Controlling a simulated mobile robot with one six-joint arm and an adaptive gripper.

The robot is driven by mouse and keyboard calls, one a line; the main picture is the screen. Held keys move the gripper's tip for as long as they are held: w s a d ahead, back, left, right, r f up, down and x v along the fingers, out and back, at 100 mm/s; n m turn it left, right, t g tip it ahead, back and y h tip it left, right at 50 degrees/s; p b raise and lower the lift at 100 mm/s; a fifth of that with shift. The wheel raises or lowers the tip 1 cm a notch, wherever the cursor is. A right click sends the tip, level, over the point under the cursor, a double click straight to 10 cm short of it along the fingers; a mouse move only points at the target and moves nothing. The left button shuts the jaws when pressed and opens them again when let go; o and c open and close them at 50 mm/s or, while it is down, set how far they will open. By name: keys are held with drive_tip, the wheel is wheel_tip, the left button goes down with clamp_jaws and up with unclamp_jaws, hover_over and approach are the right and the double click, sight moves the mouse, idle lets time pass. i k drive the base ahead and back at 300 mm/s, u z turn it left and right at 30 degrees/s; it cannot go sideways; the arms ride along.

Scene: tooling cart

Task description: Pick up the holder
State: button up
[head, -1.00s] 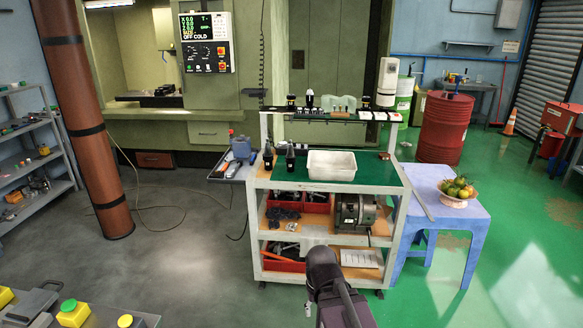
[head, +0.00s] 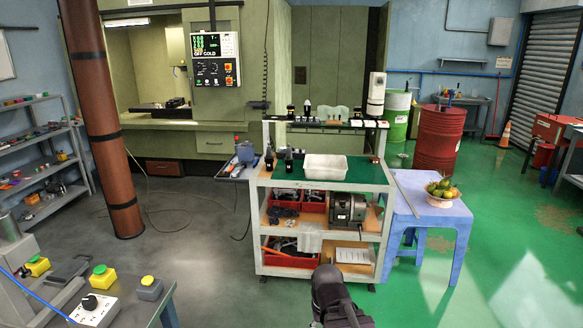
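Two dark tapered holders stand upright at the left end of the cart's green top, the left holder (head: 269,158) and the right holder (head: 289,158). Smaller dark-and-white holders (head: 307,109) stand in the rack above the cart. I cannot tell which one the task means. A dark part of my own arm rises at the bottom centre, in front of the cart and well short of the holders. My gripper cannot be made out in this view.
A white bin (head: 325,167) stands on the cart (head: 369,173), right of the holders. A bench with a control box (head: 93,309) is at lower left. Floor left of the cart is mostly clear.

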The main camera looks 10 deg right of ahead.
sight(289, 160)
drive_tip(key=z, duration=0.3)
drive_tip(key=i, duration=0.45)
drive_tip(key=z, duration=0.6)
drive_tip(key=i, duration=2.35)
drive_tip(key=u, duration=0.55)
